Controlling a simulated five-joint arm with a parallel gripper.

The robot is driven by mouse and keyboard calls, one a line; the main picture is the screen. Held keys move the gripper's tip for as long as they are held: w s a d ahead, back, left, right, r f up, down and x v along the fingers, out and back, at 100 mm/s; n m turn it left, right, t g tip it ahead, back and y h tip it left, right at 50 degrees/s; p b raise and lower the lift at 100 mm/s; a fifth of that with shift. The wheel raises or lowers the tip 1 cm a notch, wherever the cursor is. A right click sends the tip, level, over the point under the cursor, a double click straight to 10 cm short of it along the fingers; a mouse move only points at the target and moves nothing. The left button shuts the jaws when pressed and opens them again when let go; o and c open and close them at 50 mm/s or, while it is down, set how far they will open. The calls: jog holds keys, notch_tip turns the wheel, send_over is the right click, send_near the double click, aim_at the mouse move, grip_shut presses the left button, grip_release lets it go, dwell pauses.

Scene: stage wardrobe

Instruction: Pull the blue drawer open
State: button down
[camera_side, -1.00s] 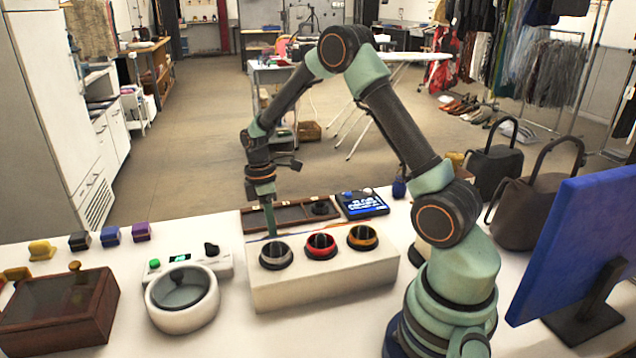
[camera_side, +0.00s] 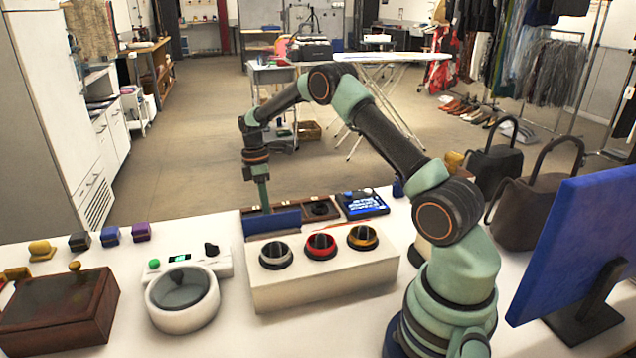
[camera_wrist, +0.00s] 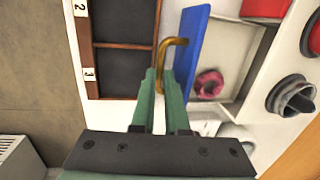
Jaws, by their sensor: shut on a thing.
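The blue drawer (camera_side: 272,222) stands out from the far side of the white box (camera_side: 330,283), its blue front showing behind the box. In the wrist view the blue front (camera_wrist: 192,45) carries a brass handle (camera_wrist: 178,41), and a gap with a pale drawer interior (camera_wrist: 228,62) lies between it and the box. A small pink thing (camera_wrist: 208,82) lies inside. My gripper (camera_wrist: 165,72) is shut on the handle. In the side view my gripper (camera_side: 264,207) reaches down just behind the blue front, which hides its tips.
A dark wooden tray (camera_side: 335,203) with compartments lies close beyond the drawer front; its number labels show in the wrist view. A tablet (camera_side: 362,204) is right of it. Three knobs top the white box. A white scale-like device (camera_side: 182,297) stands left.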

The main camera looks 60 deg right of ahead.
jog(key=shift+w+d, duration=0.65)
jog(key=shift+w, duration=0.15)
jog(key=shift+r, duration=0.1)
jog(key=c, duration=1.2)
grip_release()
notch_tip(320, 180, up, 12)
jog(key=w, duration=0.1)
jog(key=shift+w+d, duration=0.3)
jog(key=shift+w, duration=0.05)
